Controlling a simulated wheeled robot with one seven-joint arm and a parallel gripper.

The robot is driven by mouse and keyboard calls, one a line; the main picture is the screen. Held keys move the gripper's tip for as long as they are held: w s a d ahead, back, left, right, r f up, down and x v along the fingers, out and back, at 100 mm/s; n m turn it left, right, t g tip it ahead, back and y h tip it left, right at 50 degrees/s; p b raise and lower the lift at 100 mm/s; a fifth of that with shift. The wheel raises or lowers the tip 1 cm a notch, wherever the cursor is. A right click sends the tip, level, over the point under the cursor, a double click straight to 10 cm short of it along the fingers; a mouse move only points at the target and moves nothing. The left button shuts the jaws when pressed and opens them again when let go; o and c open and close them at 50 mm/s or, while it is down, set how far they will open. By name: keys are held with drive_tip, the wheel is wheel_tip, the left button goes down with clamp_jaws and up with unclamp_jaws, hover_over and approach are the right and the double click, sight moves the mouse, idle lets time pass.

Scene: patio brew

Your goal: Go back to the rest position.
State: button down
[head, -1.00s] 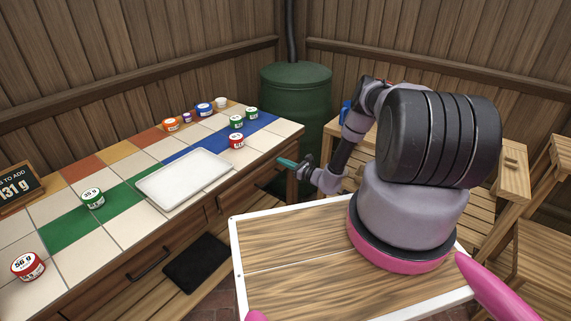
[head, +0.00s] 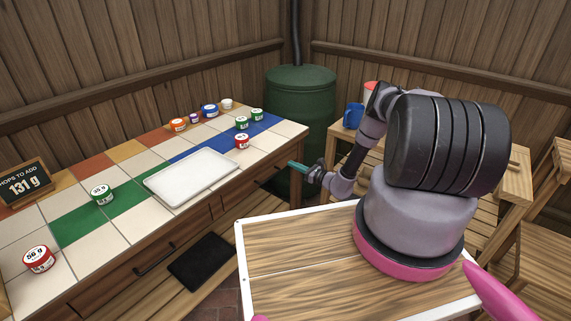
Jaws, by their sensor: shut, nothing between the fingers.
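My gripper (head: 291,163) has teal fingers and is shut and empty. My arm is folded, and the gripper hangs over the gap between the tiled counter (head: 119,235) and my own wooden deck, pointing left. It is apart from everything on the counter. A white tray (head: 190,178) lies empty on the counter to the left of the gripper. A red-labelled tub (head: 242,141) stands on the counter's right part, the tub closest to the gripper.
A green tub (head: 102,195) and a red tub (head: 39,259) stand left, near a sign (head: 26,183) reading 131 g. Several small tubs stand at the counter's back. A green barrel (head: 301,100) stands in the corner. A blue mug (head: 353,116) is on a wooden stand behind my arm.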

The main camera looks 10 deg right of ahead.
drive_tip(key=v, duration=0.7)
drive_tip(key=w+a+r+n+g+y, duration=0.1)
drive_tip(key=a+r+n+g+y, duration=0.2)
drive_tip(key=r, duration=0.6)
drive_tip(key=w+a+r+n+g, duration=0.1)
drive_tip(key=r+n+g, duration=0.3)
drive_tip(key=r, duration=0.6)
drive_tip(key=s+a+r+n+g+h, duration=0.1)
drive_tip(key=s+a+r+n+g, duration=0.15)
drive_tip(key=r, duration=0.45)
drive_tip(key=s+a+r+n+g+h, duration=0.1)
drive_tip(key=s+r+n, duration=0.15)
drive_tip(key=r, duration=0.45)
drive_tip(key=s+a+r+n+g+h, duration=0.1)
drive_tip(key=r+n+g, duration=0.1)
drive_tip(key=r+n, duration=0.3)
drive_tip(key=s+a+r+n+h, duration=0.1)
drive_tip(key=s+r+n+h, duration=0.35)
drive_tip(key=s+r, duration=1)
drive_tip(key=s+d+r+n+t+h, duration=0.1)
drive_tip(key=s+d+r+t+h, duration=0.1)
drive_tip(key=s+r, duration=0.3)
drive_tip(key=s+d+r+n+t+h, duration=0.1)
drive_tip(key=s+r, duration=0.4)
drive_tip(key=s, duration=0.5)
drive_tip(key=d+t+h, duration=0.1)
drive_tip(key=t+h, duration=0.1)
drive_tip(key=shift+s+t, duration=0.3)
drive_tip(key=shift+t, duration=0.05)
